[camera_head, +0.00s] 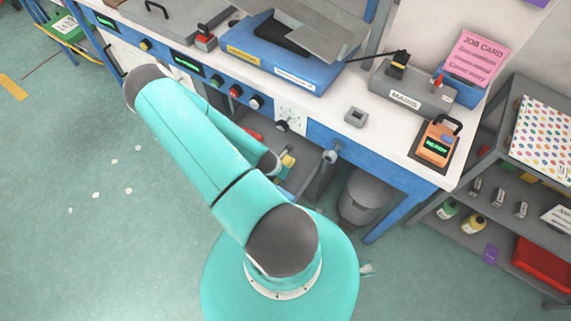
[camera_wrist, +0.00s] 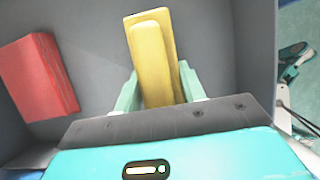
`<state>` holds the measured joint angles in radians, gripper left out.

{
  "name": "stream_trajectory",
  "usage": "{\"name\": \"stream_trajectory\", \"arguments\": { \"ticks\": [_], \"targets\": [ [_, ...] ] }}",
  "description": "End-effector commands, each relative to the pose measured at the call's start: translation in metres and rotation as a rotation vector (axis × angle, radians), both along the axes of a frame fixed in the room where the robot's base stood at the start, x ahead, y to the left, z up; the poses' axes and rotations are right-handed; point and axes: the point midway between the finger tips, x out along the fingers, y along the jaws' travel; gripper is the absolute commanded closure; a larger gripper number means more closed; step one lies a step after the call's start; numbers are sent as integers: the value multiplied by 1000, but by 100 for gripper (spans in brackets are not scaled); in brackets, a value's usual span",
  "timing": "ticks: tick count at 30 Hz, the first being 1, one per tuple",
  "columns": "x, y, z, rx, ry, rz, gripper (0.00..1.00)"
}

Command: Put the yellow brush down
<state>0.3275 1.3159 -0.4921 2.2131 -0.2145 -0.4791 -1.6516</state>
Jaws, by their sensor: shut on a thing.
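The yellow brush (camera_wrist: 152,55) is a long yellow block in the wrist view, pointing away from the wrist. My gripper (camera_wrist: 160,80) is shut on it, with one pale green finger on each side. The brush is over the grey floor of an open compartment (camera_wrist: 252,60); I cannot tell whether it touches that floor. In the head view my arm reaches down to the bench's underside, and my fingers are hidden there. A small yellow patch (camera_head: 288,160) shows beside the arm's end; I cannot tell whether it is the brush.
A red block (camera_wrist: 38,75) lies left of the brush in the compartment, with bare grey floor between. The compartment's grey wall rises on the right. The blue-fronted bench (camera_head: 375,156) stands above, with a grey bin (camera_head: 365,200) below and a shelf rack (camera_head: 490,235) at right.

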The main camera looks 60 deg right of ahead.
Motion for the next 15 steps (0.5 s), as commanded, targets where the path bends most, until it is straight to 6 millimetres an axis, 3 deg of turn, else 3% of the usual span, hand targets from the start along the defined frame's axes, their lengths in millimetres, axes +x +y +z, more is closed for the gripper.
{"name": "stream_trajectory", "arguments": {
  "ticks": [6,15],
  "targets": [
    [-5,-31,1,-2,-4,-5,100],
    [-5,-36,-7,-1,-1,0,100]
  ]
}}
